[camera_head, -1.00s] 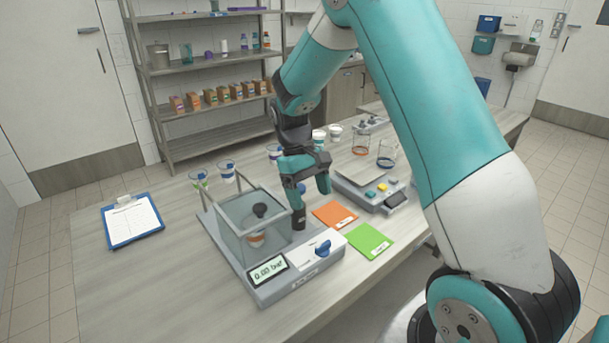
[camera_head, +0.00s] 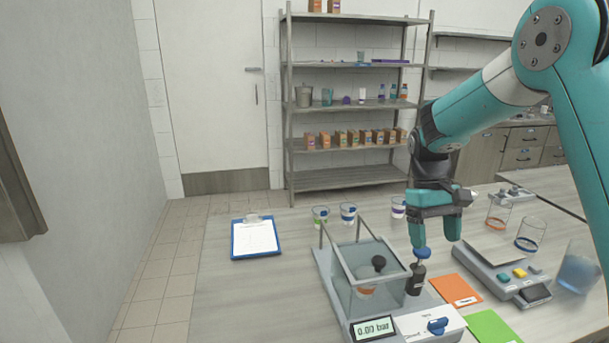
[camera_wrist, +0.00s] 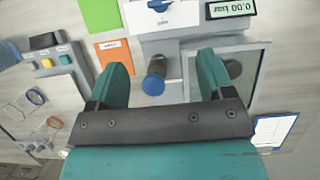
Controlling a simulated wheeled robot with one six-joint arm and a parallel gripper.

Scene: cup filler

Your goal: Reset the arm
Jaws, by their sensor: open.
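My gripper (camera_head: 436,236) is open and empty in the head view, pointing down at the right side of the vacuum device (camera_head: 332,290). A dark upright handle with a blue cap (camera_head: 422,253) stands beside the device's clear chamber (camera_head: 358,252), just below my fingertips. In the wrist view my two teal fingers (camera_wrist: 163,70) are spread wide, with the blue cap (camera_wrist: 153,86) between them in the picture and clear of both. Inside the chamber is a cup with an orange band, partly hidden by the wall and a black knob (camera_head: 379,263).
An orange card (camera_head: 457,288) and a green card (camera_head: 490,328) lie right of the device. A blue clipboard (camera_head: 236,252) lies left on open table. Shelves (camera_head: 345,172) stand behind.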

